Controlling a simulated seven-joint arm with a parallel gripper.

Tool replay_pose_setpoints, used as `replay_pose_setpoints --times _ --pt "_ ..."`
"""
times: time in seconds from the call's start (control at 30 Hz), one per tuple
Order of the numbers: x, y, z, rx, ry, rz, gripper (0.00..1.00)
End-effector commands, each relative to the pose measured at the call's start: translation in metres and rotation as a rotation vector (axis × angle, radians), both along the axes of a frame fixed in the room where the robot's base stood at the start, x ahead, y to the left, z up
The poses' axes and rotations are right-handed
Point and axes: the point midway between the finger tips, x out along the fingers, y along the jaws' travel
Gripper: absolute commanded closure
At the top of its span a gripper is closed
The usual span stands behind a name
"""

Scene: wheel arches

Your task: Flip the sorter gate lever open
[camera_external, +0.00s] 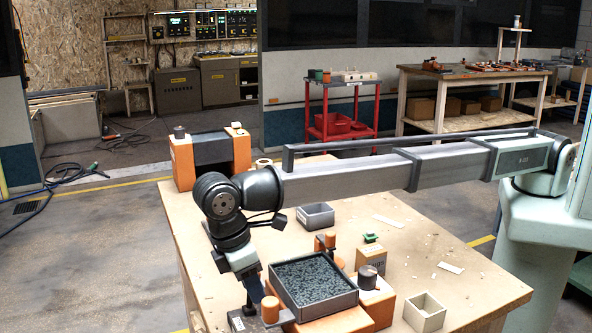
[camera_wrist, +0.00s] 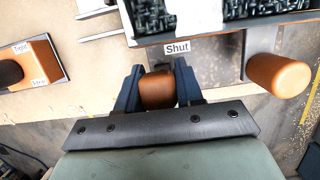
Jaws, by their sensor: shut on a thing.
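My gripper (camera_wrist: 159,90) has its two dark blue fingers closed on the sides of a short orange knob (camera_wrist: 158,91), which looks like the lever's handle. A white label reading "Shut" (camera_wrist: 177,46) sits just beyond the fingertips. In the external view my gripper (camera_external: 254,291) points down at the near left side of the tray (camera_external: 345,297). The gripped knob is not clearly visible there. The lever's arm and pivot are hidden from me.
A separate orange cylinder (camera_wrist: 278,75) stands right of my fingers. The tray of dark pieces lies just ahead. Orange blocks (camera_external: 375,300), a grey bin (camera_external: 315,216) and a pale open box (camera_external: 424,312) stand on the wooden table (camera_external: 430,245). The table's left edge is close.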

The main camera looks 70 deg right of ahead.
Motion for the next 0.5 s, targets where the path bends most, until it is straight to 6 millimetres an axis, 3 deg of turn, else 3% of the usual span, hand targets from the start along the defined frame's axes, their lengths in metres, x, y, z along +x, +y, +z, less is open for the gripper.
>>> replay_pose_setpoints --times 0.27,0.3,0.5 --pt "-0.0001 0.0001 -0.0001 -0.002 0.002 0.000 1.00" --pt "-0.0002 0.0000 -0.0001 -0.002 0.002 0.000 0.62" --pt "-0.0001 0.0001 -0.0001 -0.002 0.002 0.000 0.43"
